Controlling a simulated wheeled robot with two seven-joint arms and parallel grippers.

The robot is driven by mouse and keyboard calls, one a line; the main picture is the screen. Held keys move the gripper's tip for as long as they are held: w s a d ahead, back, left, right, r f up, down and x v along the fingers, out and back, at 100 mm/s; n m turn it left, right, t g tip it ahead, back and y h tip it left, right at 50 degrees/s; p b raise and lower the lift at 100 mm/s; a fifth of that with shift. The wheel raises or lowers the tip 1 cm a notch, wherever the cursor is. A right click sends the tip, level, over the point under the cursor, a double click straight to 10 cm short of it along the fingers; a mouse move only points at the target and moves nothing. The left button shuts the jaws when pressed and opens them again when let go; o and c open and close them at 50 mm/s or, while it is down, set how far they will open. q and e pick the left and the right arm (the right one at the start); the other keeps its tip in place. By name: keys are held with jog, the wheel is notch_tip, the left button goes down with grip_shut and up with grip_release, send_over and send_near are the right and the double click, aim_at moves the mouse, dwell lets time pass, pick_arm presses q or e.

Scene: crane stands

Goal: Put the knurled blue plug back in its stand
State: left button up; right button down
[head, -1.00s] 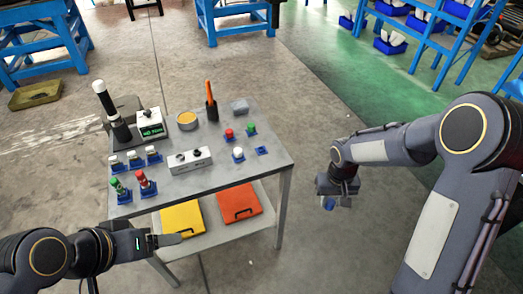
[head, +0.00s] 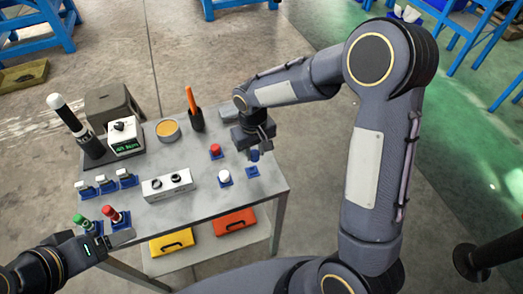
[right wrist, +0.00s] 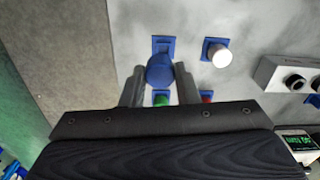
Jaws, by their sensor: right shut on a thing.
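The blue plug (head: 254,155) is between the fingers of my right gripper (head: 256,147). It also shows in the right wrist view (right wrist: 160,70), with a finger on each side; its knurling is too small to make out. Its empty blue stand (head: 252,171) lies near the table's right edge, and shows in the right wrist view (right wrist: 163,45) just beyond the plug. The plug appears above the table, apart from the stand. My left gripper (head: 122,238) is by the table's front left corner; its jaw opening is unclear.
A white plug (head: 225,176) and a red plug (head: 215,149) stand close to the empty stand. A green plug (right wrist: 161,98) shows in the right wrist view. A grey box with two dark knobs (head: 167,186) is left of them. An orange-handled tool (head: 192,101) stands upright behind.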

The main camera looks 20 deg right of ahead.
jog(key=shift+w+a+r, duration=0.15)
jog(key=shift+w+a, duration=0.2)
jog(key=shift+w, duration=0.2)
jog(key=shift+s, duration=0.1)
jog(key=b, duration=0.5)
send_over(252, 172)
jog(key=shift+f, duration=2.9)
jog(key=shift+f, duration=0.1)
jog(key=shift+f+b, duration=0.8)
jog(key=shift+f, duration=0.05)
jog(key=c, duration=1)
grip_release()
jog(key=shift+c, duration=0.2)
